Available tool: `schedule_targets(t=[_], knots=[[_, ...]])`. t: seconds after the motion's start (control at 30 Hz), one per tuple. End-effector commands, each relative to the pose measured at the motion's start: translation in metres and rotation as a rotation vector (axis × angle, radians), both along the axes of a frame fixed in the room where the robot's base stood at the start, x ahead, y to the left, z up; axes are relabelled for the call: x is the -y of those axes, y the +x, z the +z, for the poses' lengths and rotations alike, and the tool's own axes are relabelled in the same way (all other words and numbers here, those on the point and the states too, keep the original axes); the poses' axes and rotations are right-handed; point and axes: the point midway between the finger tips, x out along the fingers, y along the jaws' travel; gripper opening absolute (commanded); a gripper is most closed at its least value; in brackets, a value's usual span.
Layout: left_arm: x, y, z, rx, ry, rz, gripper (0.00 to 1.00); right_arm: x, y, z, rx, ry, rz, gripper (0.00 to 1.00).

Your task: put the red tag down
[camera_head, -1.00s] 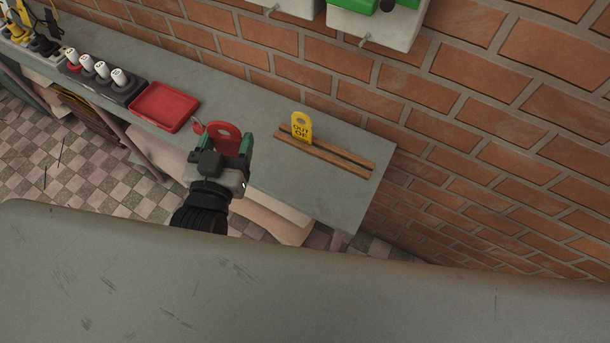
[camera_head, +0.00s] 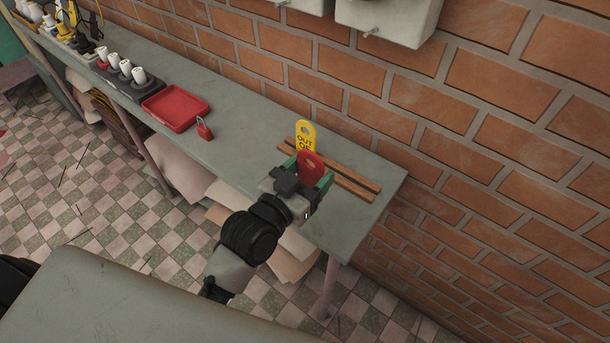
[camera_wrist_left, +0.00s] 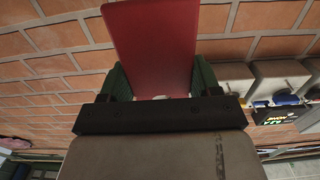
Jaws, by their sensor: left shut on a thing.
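The red tag (camera_head: 311,166) is held upright between the fingers of my left gripper (camera_head: 310,178), which is shut on it. In the left wrist view the red tag (camera_wrist_left: 154,45) fills the space between the green fingertips of the gripper (camera_wrist_left: 155,80). In the head view the tag is over the wooden slotted rack (camera_head: 352,180), in front of a yellow tag (camera_head: 305,132) that stands upright in the rack. The gripper hides part of the rack, so I cannot tell whether the red tag touches it. My right gripper is not in view.
A red padlock (camera_head: 205,128) stands on the grey bench (camera_head: 245,125), beside a red tray (camera_head: 176,106). Several white-topped items (camera_head: 125,68) sit in a dark holder further left. A brick wall (camera_head: 410,95) rises behind the bench.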

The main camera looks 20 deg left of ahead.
Motion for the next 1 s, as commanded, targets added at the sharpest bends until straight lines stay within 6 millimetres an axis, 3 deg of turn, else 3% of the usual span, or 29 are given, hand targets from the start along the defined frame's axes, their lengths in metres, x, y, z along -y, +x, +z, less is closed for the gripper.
schedule_targets(t=[0.1,0.3,0.6,1.0], knots=[[-0.006,0.023,-0.014,0.001,0.004,0.001,0.40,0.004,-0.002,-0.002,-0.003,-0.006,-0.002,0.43],[-0.010,0.040,-0.026,0.000,0.000,0.001,0.40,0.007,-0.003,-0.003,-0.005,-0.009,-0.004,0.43],[-0.011,0.040,-0.064,-0.002,0.001,0.001,0.40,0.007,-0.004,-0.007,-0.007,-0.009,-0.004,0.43],[-0.010,0.040,-0.069,0.000,0.000,0.001,0.40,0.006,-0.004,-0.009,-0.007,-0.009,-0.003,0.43]])
